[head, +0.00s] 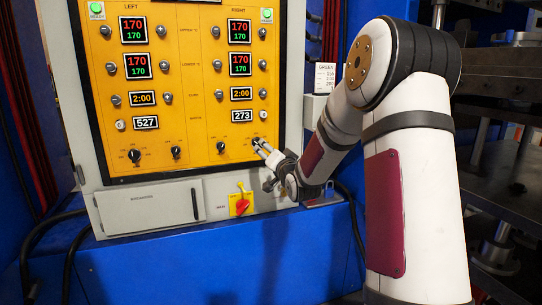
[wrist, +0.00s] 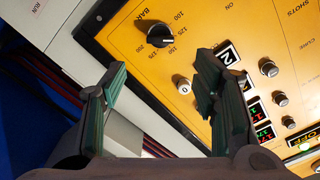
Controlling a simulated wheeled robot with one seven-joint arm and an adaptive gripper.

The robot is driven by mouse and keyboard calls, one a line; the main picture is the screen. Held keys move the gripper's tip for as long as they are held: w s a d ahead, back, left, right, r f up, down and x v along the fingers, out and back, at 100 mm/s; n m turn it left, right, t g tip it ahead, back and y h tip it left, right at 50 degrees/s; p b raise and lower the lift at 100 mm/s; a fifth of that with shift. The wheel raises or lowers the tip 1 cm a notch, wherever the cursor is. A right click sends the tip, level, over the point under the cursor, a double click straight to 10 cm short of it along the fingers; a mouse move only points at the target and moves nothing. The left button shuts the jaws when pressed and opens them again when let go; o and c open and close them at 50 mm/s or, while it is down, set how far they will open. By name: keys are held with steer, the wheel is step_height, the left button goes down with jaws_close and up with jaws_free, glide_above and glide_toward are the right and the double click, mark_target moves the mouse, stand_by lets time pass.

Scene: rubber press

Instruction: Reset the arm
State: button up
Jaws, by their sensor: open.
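My gripper (head: 266,160) is at the lower right of the yellow control panel (head: 190,85) in the head view. My arm reaches in from the right. In the wrist view my gripper (wrist: 160,72) is open, with its two dark fingers wide apart and nothing between them. Beyond the fingers are a black pressure knob (wrist: 161,37) and a small pale round button marked 0 (wrist: 183,85). The right finger covers part of a white number display (wrist: 228,53). I cannot tell how far the fingertips are from the panel.
A red rotary switch on a yellow plate (head: 241,205) sits just below my gripper. A grey cabinet door (head: 150,208) is to the left, above a blue ledge (head: 220,255). Dark press machinery (head: 505,170) stands at the right, behind my arm.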

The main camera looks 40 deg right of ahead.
steer(key=shift+s+a, duration=0.2)
steer(key=shift+s, duration=0.4)
steer(key=shift+a, duration=0.1)
steer(key=s+a+n+g+y, duration=0.2)
steer(key=s+a+n+g, duration=0.4)
steer(key=s+a, duration=0.75)
steer(key=s+a+f+n+g+y, duration=0.15)
steer(key=s+a+g, duration=0.3)
steer(key=s, duration=0.75)
steer(key=s+a+f+n+g+y, duration=0.1)
steer(key=s+a+n+g, duration=0.3)
steer(key=s, duration=0.8)
steer(key=s+a+f+g+y, duration=0.1)
steer(key=s+a+f+g, duration=0.15)
steer(key=s+a, duration=0.65)
steer(key=s+d+r+t+p, duration=0.1)
steer(key=r+t+p, duration=0.1)
steer(key=r+p, duration=1)
steer(key=s+d+r+t+p, duration=0.1)
steer(key=d+r+p, duration=0.1)
steer(key=r+p, duration=1)
step_height(320, 180, up, 3)
steer(key=shift+s+d+t+p, duration=0.25)
steer(key=shift+t+p, duration=0.1)
steer(key=shift+t, duration=0.05)
